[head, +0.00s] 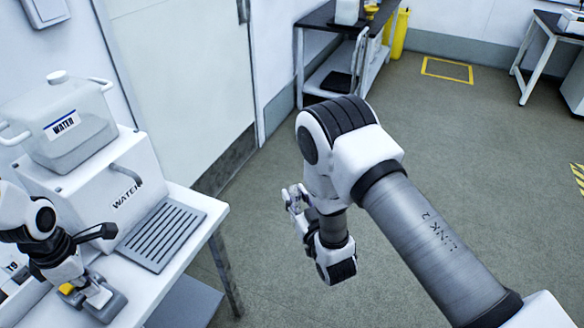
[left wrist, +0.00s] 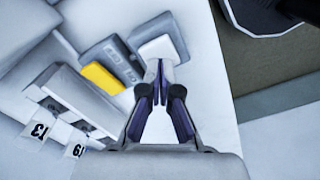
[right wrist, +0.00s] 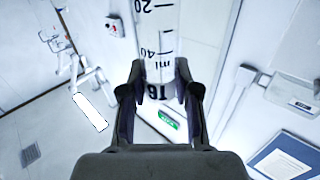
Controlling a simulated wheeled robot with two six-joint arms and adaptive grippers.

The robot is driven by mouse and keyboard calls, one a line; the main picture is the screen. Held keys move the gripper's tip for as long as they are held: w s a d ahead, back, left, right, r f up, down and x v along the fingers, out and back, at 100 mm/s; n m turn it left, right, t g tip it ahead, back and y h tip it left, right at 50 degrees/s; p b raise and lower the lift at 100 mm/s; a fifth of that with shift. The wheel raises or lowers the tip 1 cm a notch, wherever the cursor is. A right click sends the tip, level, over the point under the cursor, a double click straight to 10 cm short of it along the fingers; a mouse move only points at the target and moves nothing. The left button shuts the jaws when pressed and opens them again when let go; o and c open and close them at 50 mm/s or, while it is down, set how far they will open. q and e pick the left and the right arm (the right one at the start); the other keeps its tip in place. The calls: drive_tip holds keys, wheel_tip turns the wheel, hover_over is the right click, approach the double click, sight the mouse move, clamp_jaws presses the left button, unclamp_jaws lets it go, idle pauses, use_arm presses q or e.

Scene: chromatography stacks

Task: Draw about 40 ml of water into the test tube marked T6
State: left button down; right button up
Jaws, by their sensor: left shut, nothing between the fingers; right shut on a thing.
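My right gripper (right wrist: 158,95) is shut on the test tube (right wrist: 162,18), whose dark T6 mark shows between the fingers in the right wrist view. Marks 20 and 40 ml are on its wall. I cannot tell whether it holds water. A jug labelled WATER (head: 70,140) sits on a white dispenser (head: 100,195) at the left, with a grey spout (head: 126,172) and a slotted drip tray (head: 165,232). My left gripper (left wrist: 160,75) is shut and empty, in front of a pale block (left wrist: 163,48).
A grey block with a yellow patch (left wrist: 103,78) is left of my left gripper in the left wrist view, near a rack (left wrist: 70,105) with number labels. The white bench (head: 200,205) ends near the tray. Open floor (head: 440,150) lies to the right.

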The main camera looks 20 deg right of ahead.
drive_tip(key=w+a+r+n+g+y, duration=0.2)
drive_tip(key=a+n+g+y, duration=0.2)
drive_tip(key=a+y, duration=0.5)
drive_tip(key=a+n, duration=0.2)
drive_tip(key=a, duration=0.1)
drive_tip(key=shift+a+n, duration=0.3)
drive_tip(key=shift+n, duration=0.1)
drive_tip(key=s+a+r+n+g+y, duration=0.1)
drive_tip(key=a+n+g+y, duration=0.1)
drive_tip(key=a+n+g, duration=0.1)
drive_tip(key=s+a+r+n+g+y, duration=0.1)
drive_tip(key=s+a+n+g+y, duration=0.1)
drive_tip(key=a+g, duration=0.4)
drive_tip(key=s+a+r+n+g+y, duration=0.1)
drive_tip(key=a+n+g+y, duration=0.1)
drive_tip(key=a+n+g, duration=0.2)
drive_tip(key=shift+s+a+r+n+g+y, duration=0.2)
drive_tip(key=shift+a+r+n+g+y, duration=0.05)
drive_tip(key=shift+r+n+g+y, duration=0.15)
drive_tip(key=shift+w+a+r, duration=0.1)
drive_tip(key=shift+w+a, duration=0.95)
drive_tip(key=shift+a, duration=0.3)
drive_tip(key=shift+w+a+r, duration=0.1)
drive_tip(key=shift+w+a, duration=1)
drive_tip(key=shift+a, duration=0.2)
drive_tip(key=shift+w+a, duration=1.05)
drive_tip(key=shift+a, duration=0.3)
